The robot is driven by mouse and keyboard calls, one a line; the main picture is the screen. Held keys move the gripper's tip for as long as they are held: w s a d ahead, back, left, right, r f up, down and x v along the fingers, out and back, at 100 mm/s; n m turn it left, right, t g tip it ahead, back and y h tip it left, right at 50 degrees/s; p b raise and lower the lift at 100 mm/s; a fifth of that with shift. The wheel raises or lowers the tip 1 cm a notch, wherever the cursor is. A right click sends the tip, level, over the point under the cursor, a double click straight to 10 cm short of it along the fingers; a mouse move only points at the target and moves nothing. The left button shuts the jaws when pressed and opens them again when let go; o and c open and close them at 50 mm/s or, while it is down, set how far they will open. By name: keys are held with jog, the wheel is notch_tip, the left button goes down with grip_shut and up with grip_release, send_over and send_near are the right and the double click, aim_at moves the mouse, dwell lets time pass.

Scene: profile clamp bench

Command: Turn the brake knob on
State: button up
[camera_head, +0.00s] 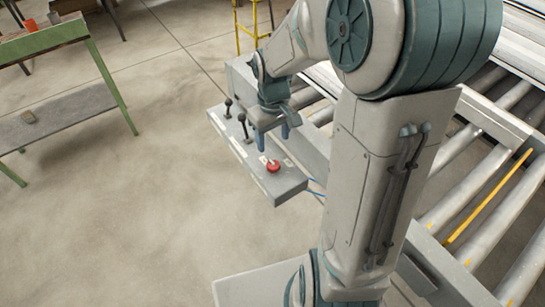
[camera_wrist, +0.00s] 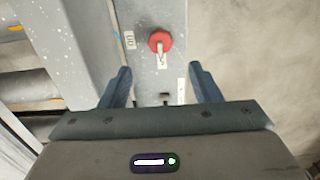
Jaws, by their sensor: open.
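A red knob (camera_head: 273,166) sits on the top of a grey control panel (camera_head: 290,184), near its front end. In the wrist view the red knob (camera_wrist: 160,41) is round, with a pale pointer or handle on it; small labels lie beside it. I cannot read them. My gripper (camera_head: 272,139) points down over the panel, just behind the knob in the head view. In the wrist view my gripper (camera_wrist: 160,69) has its two blue fingers apart with nothing between them. The knob lies ahead of the fingertips, apart from both.
Two black-topped levers, one of them here (camera_head: 228,103), stand on the panel's far part, left of my gripper. A roller conveyor (camera_head: 480,190) runs along the right. A green-framed bench (camera_head: 60,100) stands at far left. The floor between is clear.

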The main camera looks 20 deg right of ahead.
aim_at(273, 163)
notch_tip(273, 163, down, 10)
jog(key=shift+r, duration=0.1)
dwell(0.4)
jog(key=c, duration=1)
